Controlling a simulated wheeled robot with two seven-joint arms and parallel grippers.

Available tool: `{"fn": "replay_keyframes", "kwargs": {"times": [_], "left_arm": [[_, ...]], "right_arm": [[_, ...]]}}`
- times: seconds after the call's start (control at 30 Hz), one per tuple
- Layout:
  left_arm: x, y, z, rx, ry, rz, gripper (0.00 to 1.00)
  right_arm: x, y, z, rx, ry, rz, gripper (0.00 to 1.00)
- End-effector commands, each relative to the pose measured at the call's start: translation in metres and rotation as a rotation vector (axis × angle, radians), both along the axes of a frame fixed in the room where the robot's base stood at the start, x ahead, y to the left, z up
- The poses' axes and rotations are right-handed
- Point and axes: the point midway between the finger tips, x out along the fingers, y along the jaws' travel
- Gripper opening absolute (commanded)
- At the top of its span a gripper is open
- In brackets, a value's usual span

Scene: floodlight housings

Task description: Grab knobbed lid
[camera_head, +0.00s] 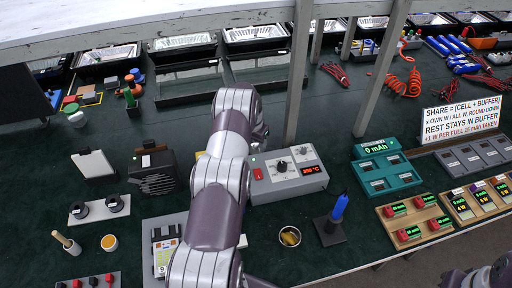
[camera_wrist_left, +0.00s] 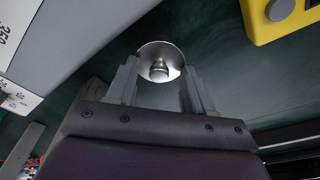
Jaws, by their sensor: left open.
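The knobbed lid (camera_wrist_left: 160,64), a round shiny metal disc with a small knob at its middle, shows in the left wrist view. My left gripper (camera_wrist_left: 159,72) is open, and its two grey fingers are apart with the lid seen between and just beyond their tips. I cannot tell whether a finger touches the lid. In the head view my left arm crosses the middle of the bench and hides the lid and the fingers. Only a bit of my right arm shows at the bottom right corner; its gripper is out of view.
A grey heater box with a red display (camera_head: 287,170) stands beside my left arm. In the wrist view, a yellow device (camera_wrist_left: 278,22) lies at the upper right. A metal cup (camera_head: 290,236) and a blue-handled tool in a stand (camera_head: 331,224) are right of my arm. Grey posts rise behind.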

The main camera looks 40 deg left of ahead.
Motion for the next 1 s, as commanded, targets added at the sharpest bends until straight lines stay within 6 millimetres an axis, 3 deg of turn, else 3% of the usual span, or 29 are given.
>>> {"fn": "replay_keyframes", "kwargs": {"times": [0.1,0.13,0.27,0.3,0.67,0.87,1.0], "left_arm": [[0.0,0.0,0.0,0.0,0.0,0.0,0.52],[0.0,0.0,0.0,0.0,0.0,0.0,0.45],[0.0,0.0,0.0,0.0,0.0,0.0,0.03],[0.0,0.0,0.0,0.0,0.001,0.0,0.0],[0.0,0.0,0.004,0.0,0.001,0.0,0.0],[0.001,0.0,0.035,0.001,-0.003,0.0,0.0],[-0.009,-0.027,0.057,-0.001,0.001,-0.003,0.0]], "right_arm": [[0.0,0.0,-0.001,0.0,0.0,0.0,0.0],[0.0,0.0,-0.001,0.0,0.0,0.0,0.0],[0.0,0.0,-0.001,0.0,0.0,0.0,0.0],[0.0,0.0,-0.001,0.0,0.0,0.0,0.0],[0.0,0.0,-0.002,0.0,0.0,0.0,0.0],[0.0,0.0,-0.012,0.0,0.0,0.0,0.0],[0.0,0.0,-0.016,0.0,0.0,0.0,0.0]]}}
